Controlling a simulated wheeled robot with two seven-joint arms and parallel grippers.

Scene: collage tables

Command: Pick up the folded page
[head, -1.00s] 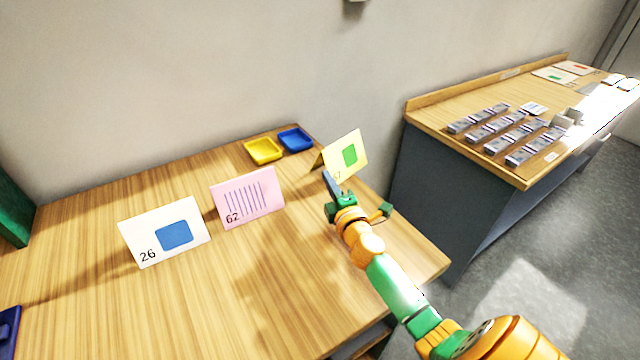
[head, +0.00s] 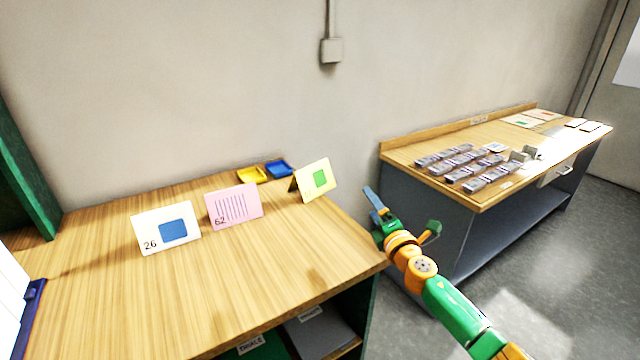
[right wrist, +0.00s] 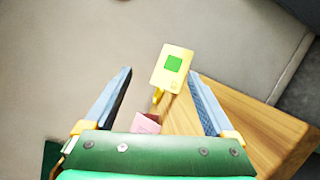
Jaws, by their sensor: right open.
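Three folded pages stand like tents on the wooden table: a white one marked 26 with a blue patch (head: 150,233), a pink one marked 62 with dark stripes (head: 248,204), and a yellow one with a green patch (head: 307,188). The yellow page stands nearest the table's right edge. My right gripper (head: 374,203) is open and empty, to the right of the yellow page and apart from it. In the right wrist view the yellow page (right wrist: 166,83) appears between the two blue fingers, farther off; part of the pink page (right wrist: 146,125) shows below it. My left gripper is not in view.
A second table (head: 455,150) with rows of grey blocks stands to the right. The front middle of the near table is clear.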

